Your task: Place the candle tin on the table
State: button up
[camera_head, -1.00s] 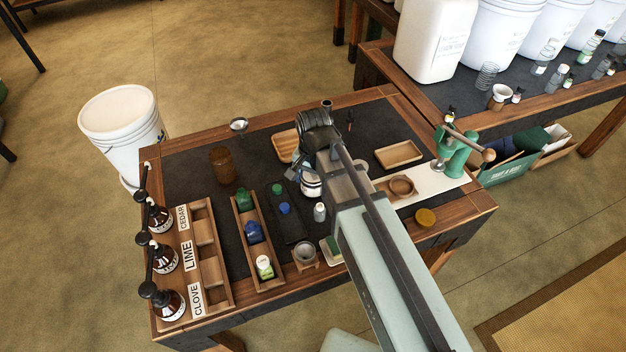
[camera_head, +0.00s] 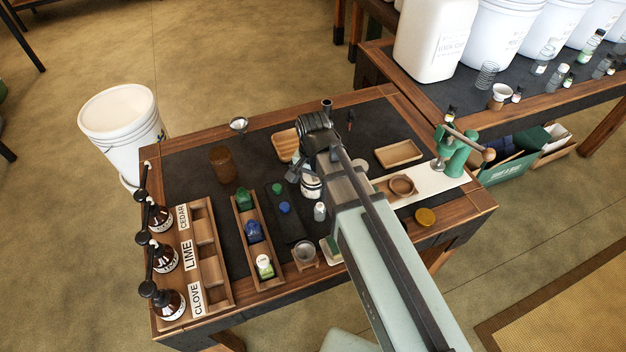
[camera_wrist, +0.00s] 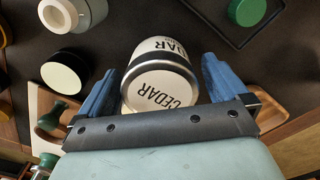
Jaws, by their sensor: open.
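The candle tin (camera_wrist: 158,85) is white with a dark band and reads CEDAR. In the wrist view it sits between the two blue fingers of my gripper (camera_wrist: 161,70), which is open, with a gap visible by the right finger. In the head view my gripper (camera_head: 303,172) is low over the dark top of the table (camera_head: 190,160). The tin (camera_head: 312,188) shows there as a white patch under my gripper, partly hidden by my arm. It seems to stand on the tabletop, but its base is hidden.
A small white bottle (camera_head: 320,211) and a dark tray (camera_head: 287,228) stand close in front. A wooden tray (camera_head: 286,146) lies behind, left of my arm. An amber jar (camera_head: 222,164) is further left. A green press (camera_head: 456,155) stands at the right.

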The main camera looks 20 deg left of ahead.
aim_at(313, 178)
jog(key=shift+r, duration=0.1)
notch_tip(313, 178, up, 12)
dwell(0.7)
dwell(0.4)
jog(key=f+m, duration=0.1)
jog(key=f, duration=0.1)
jog(key=f+m, duration=0.1)
jog(key=f, duration=0.2)
jog(key=f+m, duration=0.1)
jog(key=f, duration=0.1)
jog(key=shift+s+f+m, duration=0.2)
jog(key=shift+s+m, duration=0.05)
jog(key=shift+m, duration=0.05)
jog(key=shift+w+f, duration=0.15)
jog(key=shift+f, duration=1.25)
jog(key=shift+w+f, duration=0.1)
jog(key=shift+f, duration=1.3)
jog(key=shift+c, duration=0.3)
